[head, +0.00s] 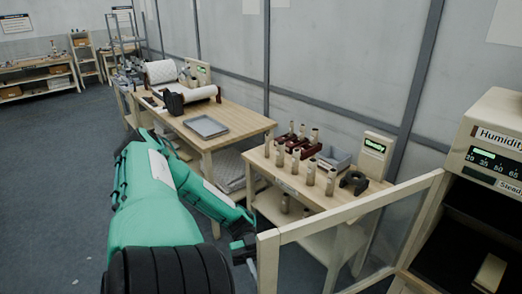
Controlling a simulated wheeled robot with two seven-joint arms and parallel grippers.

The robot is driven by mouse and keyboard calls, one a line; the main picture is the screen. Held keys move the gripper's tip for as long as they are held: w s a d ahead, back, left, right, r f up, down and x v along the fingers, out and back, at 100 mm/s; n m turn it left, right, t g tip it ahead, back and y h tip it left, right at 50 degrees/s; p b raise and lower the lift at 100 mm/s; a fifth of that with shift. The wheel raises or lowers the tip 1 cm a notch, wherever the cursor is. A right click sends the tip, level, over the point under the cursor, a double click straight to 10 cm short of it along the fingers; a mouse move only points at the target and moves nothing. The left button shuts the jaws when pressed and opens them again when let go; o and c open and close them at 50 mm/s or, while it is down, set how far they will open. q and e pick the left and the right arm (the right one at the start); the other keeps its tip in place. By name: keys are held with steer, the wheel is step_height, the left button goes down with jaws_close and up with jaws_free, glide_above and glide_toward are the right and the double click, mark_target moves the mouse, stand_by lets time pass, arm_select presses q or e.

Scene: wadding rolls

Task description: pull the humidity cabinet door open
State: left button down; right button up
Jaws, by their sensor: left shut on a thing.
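The humidity cabinet (484,165) stands at the right edge, a cream box with a "Humidity" label and a lit green display. Its door (350,207), a cream frame around a clear pane, stands swung wide open toward the left, and the dark interior shows. My left arm, in green covers, reaches in from the bottom left. My left gripper (246,250) is shut at the door's free edge, holding the door there. The exact grip and any handle are hard to make out. My right gripper is out of view.
Behind the door, a small wooden table (259,163) holds several upright spools, a grey tray and a small sign. A longer wooden table (233,123) with rolls and a flat tray stands further left. Grey floor (50,180) is clear at the left.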

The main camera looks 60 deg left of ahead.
arm_select(q)
steer(key=shift+a+f, duration=0.1)
steer(key=shift+a, duration=0.2)
steer(key=c, duration=1.5)
jaws_free()
steer(key=shift+c, duration=0.2)
steer(key=shift+a, duration=0.1)
steer(key=w+a+b, duration=0.1)
steer(key=a+b, duration=0.4)
steer(key=a, duration=0.8)
steer(key=shift+w+a+b, duration=0.25)
steer(key=shift+w+b, duration=0.05)
steer(key=shift+w, duration=0.1)
